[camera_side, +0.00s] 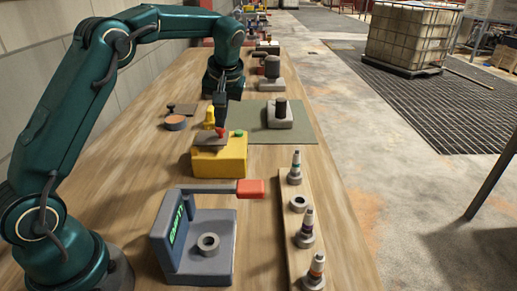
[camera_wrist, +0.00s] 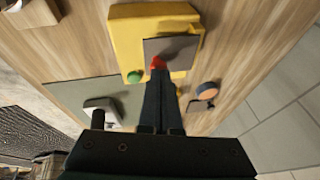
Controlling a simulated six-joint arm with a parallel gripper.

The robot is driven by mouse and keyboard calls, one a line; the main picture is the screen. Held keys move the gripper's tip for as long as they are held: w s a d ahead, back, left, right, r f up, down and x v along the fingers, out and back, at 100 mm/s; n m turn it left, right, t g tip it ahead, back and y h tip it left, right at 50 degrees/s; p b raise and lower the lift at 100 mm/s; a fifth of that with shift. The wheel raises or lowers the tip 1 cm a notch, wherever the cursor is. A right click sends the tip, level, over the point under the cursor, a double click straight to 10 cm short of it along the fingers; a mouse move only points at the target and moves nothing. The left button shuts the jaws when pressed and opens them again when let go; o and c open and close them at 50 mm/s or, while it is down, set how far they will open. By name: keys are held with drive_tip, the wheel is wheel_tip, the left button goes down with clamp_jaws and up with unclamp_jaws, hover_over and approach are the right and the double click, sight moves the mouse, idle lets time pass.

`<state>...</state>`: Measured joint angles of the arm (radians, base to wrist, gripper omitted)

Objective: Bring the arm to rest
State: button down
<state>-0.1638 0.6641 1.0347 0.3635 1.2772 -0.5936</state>
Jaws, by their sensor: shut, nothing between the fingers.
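My gripper (camera_side: 221,122) points down over the yellow box (camera_side: 232,163), on the wooden bench. Its dark fingers are together with nothing held; they also show shut in the wrist view (camera_wrist: 160,72). Their tips appear right by the red knob (camera_side: 221,132) on top of the box; I cannot tell whether they touch it. The red knob shows at the fingertips in the wrist view (camera_wrist: 158,62). A green button (camera_side: 239,133) is beside the knob. My arm arches from the left over the bench.
A grey press with a red handle (camera_side: 251,188) holds a ring (camera_side: 208,243) in front. A wooden rail (camera_side: 288,215) with several tool holders is to its right. A green mat (camera_side: 300,132) carries a grey block (camera_side: 279,121). A round orange-topped piece (camera_side: 175,123) stands left.

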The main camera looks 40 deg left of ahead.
drive_tip(key=s+d+r+t, duration=0.1)
drive_tip(key=s+d+r, duration=0.15)
drive_tip(key=r, duration=0.75)
drive_tip(key=s+d+r+m+t+h, duration=0.1)
drive_tip(key=s+d+r+m+t, duration=0.15)
drive_tip(key=s+d, duration=0.35)
drive_tip(key=s+d+f+m+h, duration=0.1)
drive_tip(key=s+f, duration=0.2)
drive_tip(key=s, duration=0.1)
drive_tip(key=s+d+f+m+h, duration=0.1)
drive_tip(key=s+d+f+m, duration=0.1)
drive_tip(key=s, duration=0.3)
drive_tip(key=s+d+f+m+h, duration=0.1)
drive_tip(key=s+d+f, duration=0.1)
drive_tip(key=s+f, duration=0.2)
drive_tip(key=shift+s+m+t, duration=0.35)
drive_tip(key=shift+d+f, duration=0.2)
drive_tip(key=shift+f, duration=0.15)
drive_tip(key=shift+w+r, duration=0.1)
